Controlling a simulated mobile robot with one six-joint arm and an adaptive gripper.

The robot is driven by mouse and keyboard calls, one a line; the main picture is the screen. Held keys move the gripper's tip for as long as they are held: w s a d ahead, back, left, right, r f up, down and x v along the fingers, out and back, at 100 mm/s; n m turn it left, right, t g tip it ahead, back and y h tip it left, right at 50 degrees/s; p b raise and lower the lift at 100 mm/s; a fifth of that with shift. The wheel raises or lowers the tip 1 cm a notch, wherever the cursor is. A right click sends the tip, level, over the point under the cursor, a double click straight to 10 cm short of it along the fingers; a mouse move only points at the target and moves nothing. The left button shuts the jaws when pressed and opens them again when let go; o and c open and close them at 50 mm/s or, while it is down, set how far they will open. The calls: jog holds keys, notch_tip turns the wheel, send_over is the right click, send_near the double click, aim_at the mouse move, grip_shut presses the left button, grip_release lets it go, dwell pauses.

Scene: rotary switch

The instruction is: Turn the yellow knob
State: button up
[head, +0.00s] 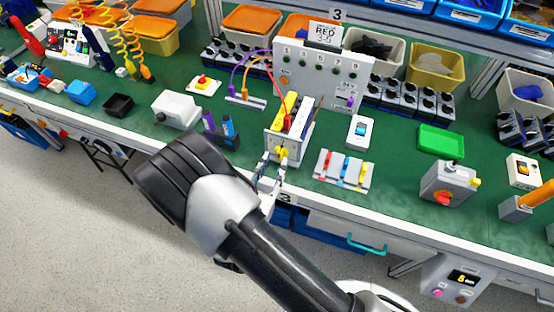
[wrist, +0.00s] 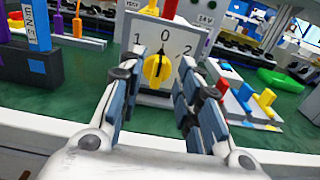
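The yellow knob (wrist: 158,70) sits on the front of a light box with a dial marked 1, 0 and 2. Its dark pointer line stands about upright, toward the 0. The box (head: 276,146) stands near the front edge of the green bench, with the knob (head: 282,152) facing my arm. My gripper (wrist: 156,95) is open in the wrist view, its fingers left and right of the knob and nearer the camera. No contact with the knob shows. In the head view my gripper (head: 270,172) is just in front of the box, partly hidden by my arm.
Blue and purple blocks (head: 221,128) stand left of the box. A rack with red, blue and yellow pieces (head: 343,171) lies right of it. A grey box with a red knob (head: 447,184) is further right. A white panel with cables (head: 322,72) stands behind.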

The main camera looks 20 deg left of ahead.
aim_at(279, 154)
jog(key=shift+w+d, duration=0.15)
jog(key=shift+w, duration=1.45)
grip_shut()
